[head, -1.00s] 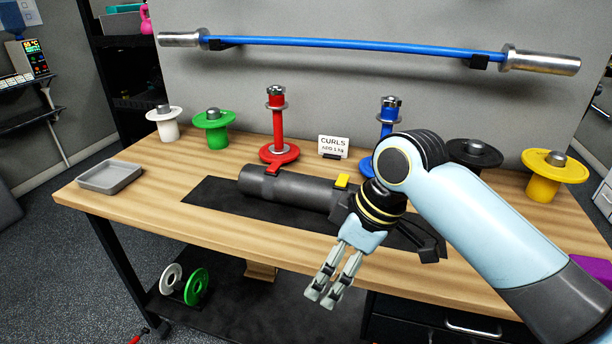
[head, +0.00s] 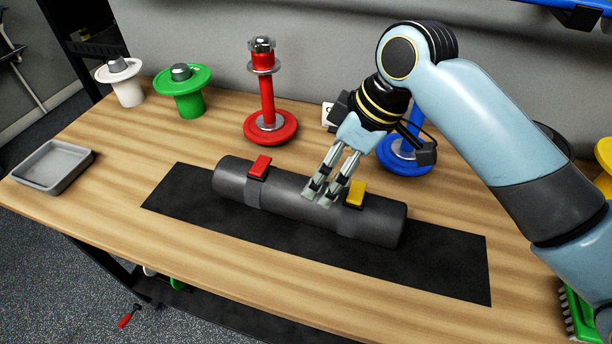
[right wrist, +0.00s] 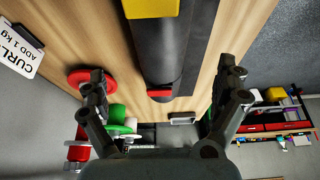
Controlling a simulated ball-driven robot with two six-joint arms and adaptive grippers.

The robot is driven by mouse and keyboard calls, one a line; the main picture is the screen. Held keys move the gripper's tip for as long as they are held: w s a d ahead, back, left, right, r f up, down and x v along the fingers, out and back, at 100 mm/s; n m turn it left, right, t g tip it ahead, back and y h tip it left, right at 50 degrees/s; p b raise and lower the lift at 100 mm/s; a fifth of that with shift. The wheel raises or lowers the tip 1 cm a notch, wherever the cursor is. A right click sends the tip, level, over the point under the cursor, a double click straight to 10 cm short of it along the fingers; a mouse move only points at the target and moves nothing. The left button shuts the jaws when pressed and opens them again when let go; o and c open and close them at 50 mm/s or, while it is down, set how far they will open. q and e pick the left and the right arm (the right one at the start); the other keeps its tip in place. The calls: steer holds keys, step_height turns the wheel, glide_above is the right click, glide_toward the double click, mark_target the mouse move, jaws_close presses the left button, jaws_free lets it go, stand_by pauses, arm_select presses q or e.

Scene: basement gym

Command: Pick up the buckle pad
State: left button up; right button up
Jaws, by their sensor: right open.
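The buckle pad (head: 290,202) is a dark grey roll lying on a black mat (head: 450,262) on the wooden bench. It has a red buckle (head: 260,167) toward its left end and a yellow buckle (head: 355,194) toward its right. My right gripper (head: 322,192) is open and empty, its fingers over the pad between the two buckles, nearer the yellow one. In the right wrist view the pad (right wrist: 180,48) runs between the spread fingers (right wrist: 162,76), with the red buckle (right wrist: 160,92) beyond. I cannot tell whether the fingers touch it. My left gripper is out of view.
A red post on a disc (head: 268,125) stands behind the pad, and a blue one (head: 405,155) stands behind my right gripper. Green (head: 183,100) and white (head: 128,90) spools stand at the back left. A grey tray (head: 55,165) is at the left edge. The bench front is clear.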

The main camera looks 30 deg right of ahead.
steer(key=x, duration=0.4)
steer(key=shift+s+a, duration=0.15)
steer(key=shift+a, duration=0.05)
steer(key=shift+f, duration=0.35)
steer(key=x, duration=0.5)
steer(key=shift+w+a+f+p, duration=0.1)
steer(key=shift+w+f+p, duration=0.1)
steer(key=shift+w+p, duration=0.2)
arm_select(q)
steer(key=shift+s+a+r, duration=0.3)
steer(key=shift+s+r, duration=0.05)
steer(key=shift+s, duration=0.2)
arm_select(e)
steer(key=shift+s, duration=0.1)
steer(key=c, duration=0.4)
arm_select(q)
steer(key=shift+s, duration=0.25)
arm_select(e)
steer(key=c, duration=0.9)
steer(key=shift+r, duration=0.1)
